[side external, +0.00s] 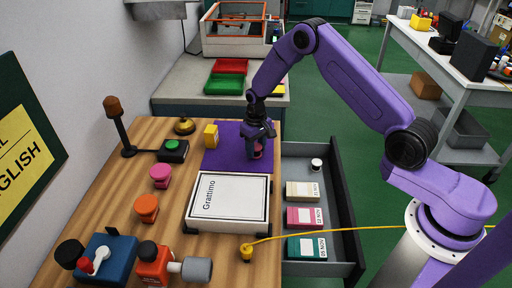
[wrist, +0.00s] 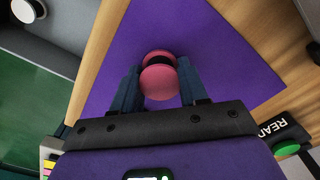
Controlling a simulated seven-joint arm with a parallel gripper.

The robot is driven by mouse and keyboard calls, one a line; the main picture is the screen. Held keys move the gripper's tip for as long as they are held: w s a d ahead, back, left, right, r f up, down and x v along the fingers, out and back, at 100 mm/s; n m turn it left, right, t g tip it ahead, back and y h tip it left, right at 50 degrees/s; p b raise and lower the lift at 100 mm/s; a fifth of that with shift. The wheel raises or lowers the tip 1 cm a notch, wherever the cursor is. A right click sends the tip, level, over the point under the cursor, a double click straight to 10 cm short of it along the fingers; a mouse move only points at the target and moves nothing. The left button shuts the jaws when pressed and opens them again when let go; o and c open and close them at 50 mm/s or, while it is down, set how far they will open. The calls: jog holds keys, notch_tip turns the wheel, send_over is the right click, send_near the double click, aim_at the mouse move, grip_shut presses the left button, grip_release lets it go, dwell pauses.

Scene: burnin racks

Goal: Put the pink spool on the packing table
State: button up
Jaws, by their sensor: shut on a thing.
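My gripper (side external: 259,142) is over the purple mat (side external: 222,158) on the wooden table (side external: 120,215). It is shut on a pink spool (side external: 258,154); in the wrist view the spool (wrist: 158,80) sits between the two dark fingers, with a dark band between its pink ends. I cannot tell whether it touches the mat. A second, brighter pink spool-like piece (side external: 160,175) stands at the left of the wooden table. No label shows which table is the packing table.
A white framed board (side external: 228,203) lies before the mat. An open drawer (side external: 345,205) holds several boxes at right. A grey counter (side external: 185,92) with trays is behind; a white table (side external: 436,48) is far right.

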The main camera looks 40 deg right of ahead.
aim_at(256, 146)
jog(key=o, duration=1.1)
jog(key=shift+f, duration=0.15)
jog(key=shift+o, duration=0.2)
notch_tip(256, 146, up, 12)
jog(key=shift+r, duration=0.2)
